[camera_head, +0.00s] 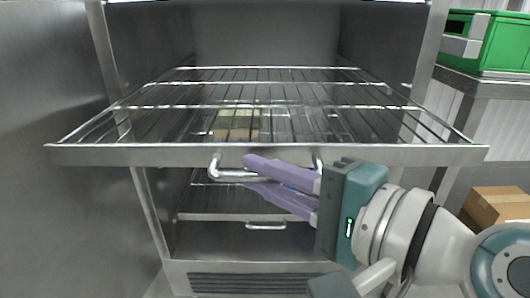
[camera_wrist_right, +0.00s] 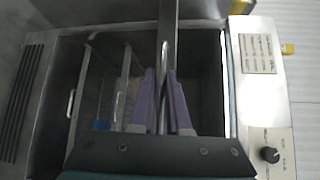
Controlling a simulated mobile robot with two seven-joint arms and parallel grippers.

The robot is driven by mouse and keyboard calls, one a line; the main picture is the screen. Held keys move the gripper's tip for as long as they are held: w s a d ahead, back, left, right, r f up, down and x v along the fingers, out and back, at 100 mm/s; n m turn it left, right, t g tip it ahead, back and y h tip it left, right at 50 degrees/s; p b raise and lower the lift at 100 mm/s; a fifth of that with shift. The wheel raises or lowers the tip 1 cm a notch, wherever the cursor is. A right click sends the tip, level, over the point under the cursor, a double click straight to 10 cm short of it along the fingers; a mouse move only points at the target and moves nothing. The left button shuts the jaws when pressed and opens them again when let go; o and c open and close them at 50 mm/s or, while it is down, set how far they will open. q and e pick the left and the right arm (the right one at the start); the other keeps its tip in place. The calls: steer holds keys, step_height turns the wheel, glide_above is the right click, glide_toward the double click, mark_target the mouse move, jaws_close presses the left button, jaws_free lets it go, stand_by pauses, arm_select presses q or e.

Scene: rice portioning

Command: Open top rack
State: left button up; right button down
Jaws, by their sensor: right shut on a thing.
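The top rack (camera_head: 400,154) is a wire shelf with a flat metal front bar, and it sticks out of the steel cabinet toward me. A curved handle (camera_head: 215,168) hangs under the middle of its front bar. My right gripper (camera_head: 246,173) has its purple fingers shut on this handle, coming from the right. In the right wrist view the purple fingers (camera_wrist_right: 163,100) close on either side of a metal bar. The part of the handle between the fingers is hidden. My left gripper is in neither view.
A lower rack (camera_head: 225,217) with its own handle (camera_head: 266,226) sits inside the cabinet. Pale blocks (camera_head: 237,124) show through the top rack's wires. A green crate (camera_head: 497,42) and a cardboard box (camera_head: 497,206) are at the right. A panel with a black knob (camera_wrist_right: 270,155) shows in the wrist view.

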steer(key=shift+w, duration=0.1)
steer(key=c, duration=0.9)
jaws_free()
steer(key=v, duration=1)
steer(key=shift+b, duration=0.3)
